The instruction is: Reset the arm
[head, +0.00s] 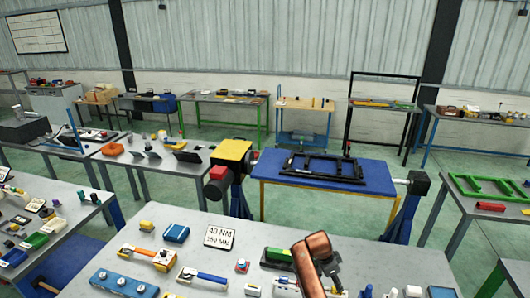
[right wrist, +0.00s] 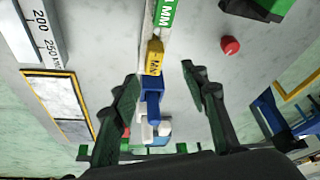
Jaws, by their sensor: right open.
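My right gripper (right wrist: 160,80) is open in the right wrist view, its two dark fingers spread apart with nothing held between them. Beyond the fingers, a small tool with a yellow and blue body (right wrist: 153,80) lies on the grey table, in line with the gap. In the head view, a copper-coloured link of my right arm (head: 312,262) rises over the front table and hides part of the items behind it. My left gripper is not in view.
A red knob (right wrist: 230,46) lies near the right finger.

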